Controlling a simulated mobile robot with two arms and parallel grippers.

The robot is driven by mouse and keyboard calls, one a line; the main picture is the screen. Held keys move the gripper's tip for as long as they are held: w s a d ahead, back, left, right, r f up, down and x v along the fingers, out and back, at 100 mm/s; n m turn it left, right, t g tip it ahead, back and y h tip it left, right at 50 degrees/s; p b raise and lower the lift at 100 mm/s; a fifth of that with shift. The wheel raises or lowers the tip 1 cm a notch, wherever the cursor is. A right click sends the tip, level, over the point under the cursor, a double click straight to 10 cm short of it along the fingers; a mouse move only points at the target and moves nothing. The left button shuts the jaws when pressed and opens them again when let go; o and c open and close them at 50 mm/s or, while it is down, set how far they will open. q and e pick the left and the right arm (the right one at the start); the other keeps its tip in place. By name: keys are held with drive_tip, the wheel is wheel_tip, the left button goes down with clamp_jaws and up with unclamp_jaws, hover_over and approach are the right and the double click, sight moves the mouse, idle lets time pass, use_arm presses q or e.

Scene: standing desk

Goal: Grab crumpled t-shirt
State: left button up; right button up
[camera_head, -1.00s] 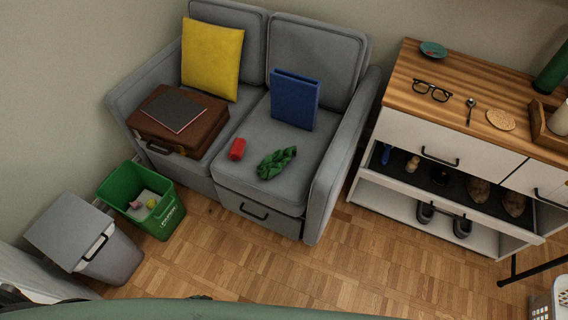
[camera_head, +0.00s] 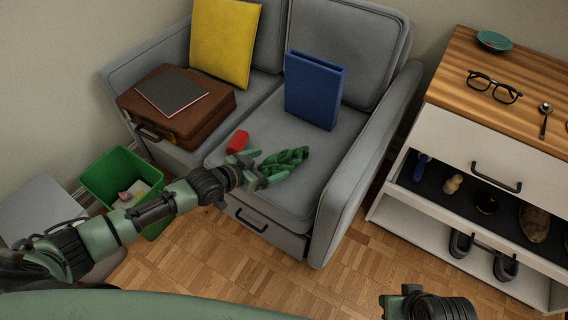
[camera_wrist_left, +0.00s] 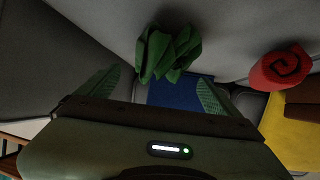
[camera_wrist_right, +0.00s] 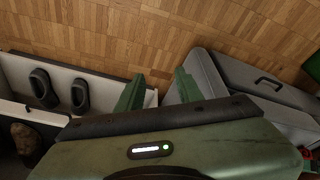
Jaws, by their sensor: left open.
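The crumpled t-shirt (camera_head: 286,160) is a green bundle on the right seat of the grey sofa. My left gripper (camera_head: 268,176) is open just in front of it, at its near left side. In the left wrist view the green t-shirt (camera_wrist_left: 168,52) is ahead of and between the two spread fingers (camera_wrist_left: 158,92), with nothing held. My right gripper (camera_head: 400,300) shows only partly at the bottom edge of the head view. In the right wrist view its fingers (camera_wrist_right: 158,92) are apart and empty, over the floor between sofa and cabinet.
A red roll (camera_head: 238,141) lies left of the t-shirt; it also shows in the left wrist view (camera_wrist_left: 281,67). A blue binder (camera_head: 313,90) stands behind. A brown briefcase (camera_head: 210,108) is on the left seat. The sofa armrest (camera_head: 372,140) rises on the right.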

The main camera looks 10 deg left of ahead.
sight(280, 159)
use_arm(q)
drive_tip(key=shift+w+d+f, duration=0.2)
drive_tip(key=shift+w, duration=0.1)
drive_tip(key=b+x, duration=0.1)
drive_tip(key=x, duration=0.2)
drive_tip(key=shift+w+d+b, duration=0.25)
drive_tip(key=shift+d+b, duration=0.05)
drive_tip(key=shift+b, duration=0.1)
drive_tip(key=shift+w+d+f, duration=0.2)
drive_tip(key=shift+w+f, duration=0.05)
drive_tip(key=shift+w, duration=0.2)
drive_tip(key=shift+r, duration=0.1)
drive_tip(key=c, duration=1.6)
use_arm(e)
drive_tip(key=shift+v, duration=1.15)
use_arm(q)
drive_tip(key=shift+r, duration=0.1)
use_arm(e)
drive_tip(key=shift+s+d, duration=0.1)
